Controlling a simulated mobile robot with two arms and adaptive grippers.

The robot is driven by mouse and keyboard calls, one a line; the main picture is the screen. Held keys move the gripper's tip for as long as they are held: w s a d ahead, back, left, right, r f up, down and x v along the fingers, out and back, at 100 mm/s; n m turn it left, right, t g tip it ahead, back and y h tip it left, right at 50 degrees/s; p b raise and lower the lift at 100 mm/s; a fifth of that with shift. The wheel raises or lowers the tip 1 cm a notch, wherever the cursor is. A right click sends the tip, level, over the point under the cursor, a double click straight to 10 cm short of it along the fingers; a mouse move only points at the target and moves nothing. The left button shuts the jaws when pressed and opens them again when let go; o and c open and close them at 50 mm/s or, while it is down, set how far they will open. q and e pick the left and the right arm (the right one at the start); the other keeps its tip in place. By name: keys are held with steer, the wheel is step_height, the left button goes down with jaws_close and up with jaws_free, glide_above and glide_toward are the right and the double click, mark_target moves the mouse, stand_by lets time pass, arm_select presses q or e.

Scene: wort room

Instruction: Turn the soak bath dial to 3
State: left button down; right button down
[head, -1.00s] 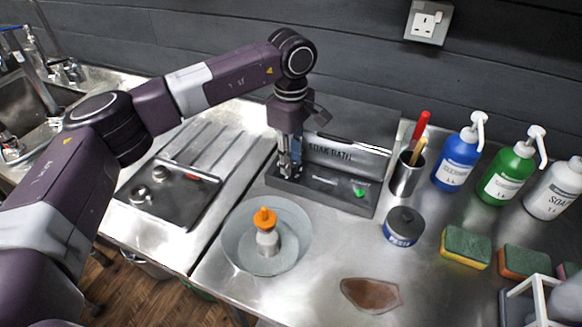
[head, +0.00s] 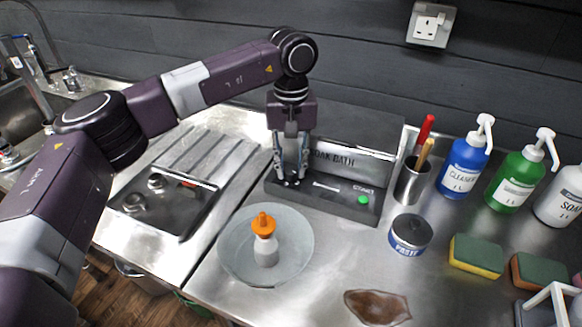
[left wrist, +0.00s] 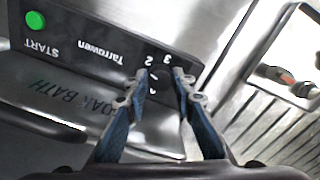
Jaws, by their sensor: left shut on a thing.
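The soak bath (head: 352,157) is a dark grey unit with a label plate and a low front control panel (head: 325,192). A green START button (head: 363,200) is at the panel's right end; it also shows in the left wrist view (left wrist: 36,20). My left gripper (head: 291,180) points down at the panel's left end. In the left wrist view its fingertips (left wrist: 164,72) are closed around the dial spot, with printed 2 and 3 beside them. The dial itself is mostly hidden between the fingers, so its setting cannot be read. My right gripper is not in view.
An orange-topped bottle (head: 265,245) stands on a round grey dish (head: 236,255) in front. A utensil cup (head: 411,182), a paste tin (head: 409,235), pump bottles (head: 463,165) and sponges (head: 476,256) are to the right. A brown stain (head: 377,306) marks the front counter.

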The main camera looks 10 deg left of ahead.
arm_select(q)
steer(key=m, duration=0.5)
steer(key=shift+w+r+m, duration=0.1)
steer(key=shift+m, duration=0.2)
steer(key=m, duration=0.5)
steer(key=shift+m, duration=0.3)
steer(key=c, duration=1.6)
jaws_free()
